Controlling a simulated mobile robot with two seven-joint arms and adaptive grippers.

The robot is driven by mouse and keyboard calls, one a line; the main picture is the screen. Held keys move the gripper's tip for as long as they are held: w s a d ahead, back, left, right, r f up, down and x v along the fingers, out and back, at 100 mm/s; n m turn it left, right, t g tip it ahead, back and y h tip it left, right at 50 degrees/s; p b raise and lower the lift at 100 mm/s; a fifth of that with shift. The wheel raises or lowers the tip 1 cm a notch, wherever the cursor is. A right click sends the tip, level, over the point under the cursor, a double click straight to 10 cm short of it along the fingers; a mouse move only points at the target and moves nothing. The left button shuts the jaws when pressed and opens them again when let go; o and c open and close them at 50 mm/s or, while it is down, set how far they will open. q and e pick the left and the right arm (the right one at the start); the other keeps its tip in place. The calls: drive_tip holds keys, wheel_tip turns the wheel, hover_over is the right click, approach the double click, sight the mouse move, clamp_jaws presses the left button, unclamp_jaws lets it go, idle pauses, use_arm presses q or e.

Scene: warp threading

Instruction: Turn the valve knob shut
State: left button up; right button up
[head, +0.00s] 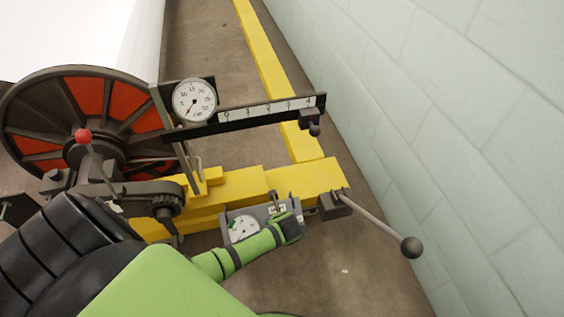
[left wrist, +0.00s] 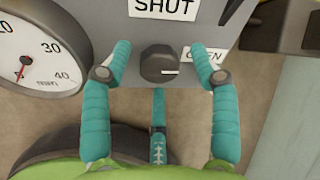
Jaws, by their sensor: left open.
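The valve knob (left wrist: 160,64) is small and black, on a grey panel (left wrist: 105,22), with a white pointer mark directed to the right. A SHUT label (left wrist: 164,6) is above it and an OPEN label (left wrist: 203,55) is to its right, partly covered by a finger. My left gripper (left wrist: 160,52) is open, with one teal finger on each side of the knob. Gaps show between fingers and knob. In the head view, my green left arm reaches the grey valve box (head: 232,214), and the knob is hidden there. My right gripper is not in view.
A round gauge (left wrist: 35,50) is left of the knob. In the head view, a yellow beam (head: 310,181), a lever with a dark ball (head: 411,247), a red-and-black wheel (head: 85,85) and a red-knobbed lever (head: 82,136) surround the box. A pale block wall (head: 450,120) stands right.

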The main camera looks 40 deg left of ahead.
use_arm(q)
drive_tip(key=c, duration=1.1)
drive_tip(key=shift+d, duration=0.1)
